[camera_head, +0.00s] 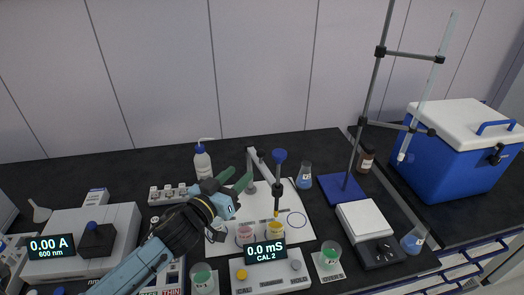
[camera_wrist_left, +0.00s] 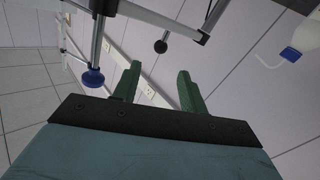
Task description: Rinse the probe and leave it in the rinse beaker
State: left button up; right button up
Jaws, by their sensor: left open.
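The probe (camera_head: 278,180), with a blue top and dark shaft, stands upright at the electrode stand (camera_head: 252,165). Its orange tip is at or just above the beaker with yellow liquid (camera_head: 275,231); I cannot tell whether it is immersed. A beaker with pinkish contents (camera_head: 245,234) stands just left of that. I cannot read which one is the rinse beaker. My left gripper (camera_head: 240,178) is open and empty, left of the probe and apart from it. In the left wrist view, its green fingers (camera_wrist_left: 158,88) are spread, and a blue knob (camera_wrist_left: 93,78) shows to their left.
The meter (camera_head: 268,270) reads 0.0 mS, CAL 2. Beakers with green liquid stand on both sides of it. A wash bottle (camera_head: 202,162) stands behind my left gripper. A flask (camera_head: 304,176), a tall stand (camera_head: 345,187) and a blue cooler (camera_head: 450,160) are at right.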

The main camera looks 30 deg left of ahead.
aim_at(258, 156)
pick_arm(q)
jog(key=w, duration=0.7)
jog(key=w+d, duration=0.1)
jog(key=w, duration=0.3)
jog(key=shift+w+d+p, duration=0.1)
jog(key=shift+w+p, duration=0.05)
jog(key=shift+p, duration=0.2)
grip_shut()
